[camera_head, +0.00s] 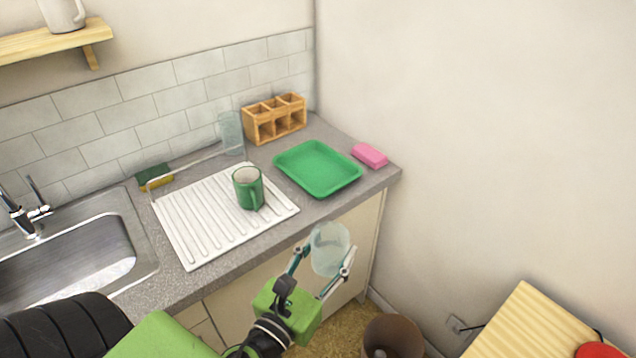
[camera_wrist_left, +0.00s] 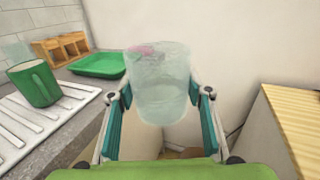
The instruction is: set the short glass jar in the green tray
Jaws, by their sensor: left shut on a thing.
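The short glass jar (camera_head: 330,249) is clear and pale, and my left gripper (camera_head: 322,268) is shut on it. The gripper holds it in front of the counter's front edge, apart from the counter. In the left wrist view the jar (camera_wrist_left: 158,84) sits between the two fingers of the gripper (camera_wrist_left: 160,100), roughly upright. The green tray (camera_head: 318,170) lies empty on the counter, beyond the jar in the head view. In the left wrist view the tray (camera_wrist_left: 97,66) is to the left of the jar, partly hidden by it. My right gripper is not in view.
A green mug (camera_head: 248,188) stands on the white drainboard (camera_head: 190,225), left of the tray. A pink sponge (camera_head: 370,155) lies right of the tray. A wooden organizer (camera_head: 274,118) and a tall glass (camera_head: 230,132) stand behind. A brown bin (camera_head: 393,338) is on the floor.

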